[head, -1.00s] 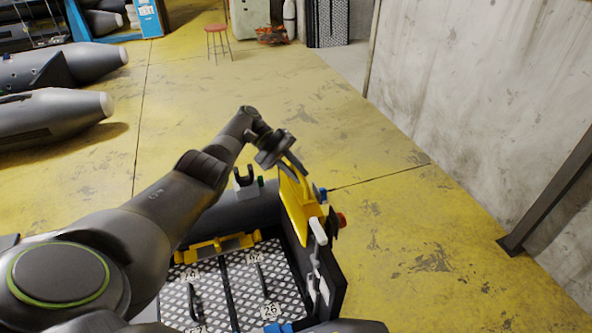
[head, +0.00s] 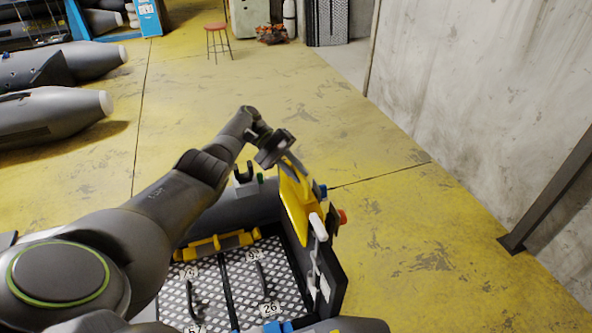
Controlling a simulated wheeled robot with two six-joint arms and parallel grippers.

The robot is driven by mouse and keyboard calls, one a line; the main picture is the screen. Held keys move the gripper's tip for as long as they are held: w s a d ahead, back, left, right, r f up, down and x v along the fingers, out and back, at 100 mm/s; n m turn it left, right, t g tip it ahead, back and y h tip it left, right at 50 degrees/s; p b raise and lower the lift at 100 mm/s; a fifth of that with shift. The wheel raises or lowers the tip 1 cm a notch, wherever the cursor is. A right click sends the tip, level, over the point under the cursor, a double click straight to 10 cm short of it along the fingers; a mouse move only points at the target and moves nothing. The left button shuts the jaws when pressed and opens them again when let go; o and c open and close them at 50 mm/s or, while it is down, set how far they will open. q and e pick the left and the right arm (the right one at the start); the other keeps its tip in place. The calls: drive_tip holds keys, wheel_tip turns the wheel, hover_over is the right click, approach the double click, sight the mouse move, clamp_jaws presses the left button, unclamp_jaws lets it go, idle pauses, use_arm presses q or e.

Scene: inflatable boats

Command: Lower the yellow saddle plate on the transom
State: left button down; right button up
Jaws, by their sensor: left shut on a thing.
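The yellow saddle plate (head: 294,207) is held at the dark transom board (head: 325,285), at its far end. My left gripper (head: 285,158) is shut on the plate's upper part, coming in from above. The plate's lower edge overlaps the top of the transom in this view; I cannot tell whether it is seated on it. A white fitting (head: 319,227) and a red knob (head: 342,216) show beside the plate. My right gripper is not in view.
The boat's chequered floor (head: 238,293) with black handles lies left of the transom, with a yellow bracket (head: 215,245) across its far end. Grey tubes (head: 240,212) flank it. Yellow floor is free to the right, up to the concrete wall (head: 480,110).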

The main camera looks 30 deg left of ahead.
use_arm(q)
drive_tip(key=shift+f+b, duration=1.6)
idle(0.4)
drive_tip(key=c, duration=1.3)
unclamp_jaws()
drive_tip(key=shift+r, duration=0.1)
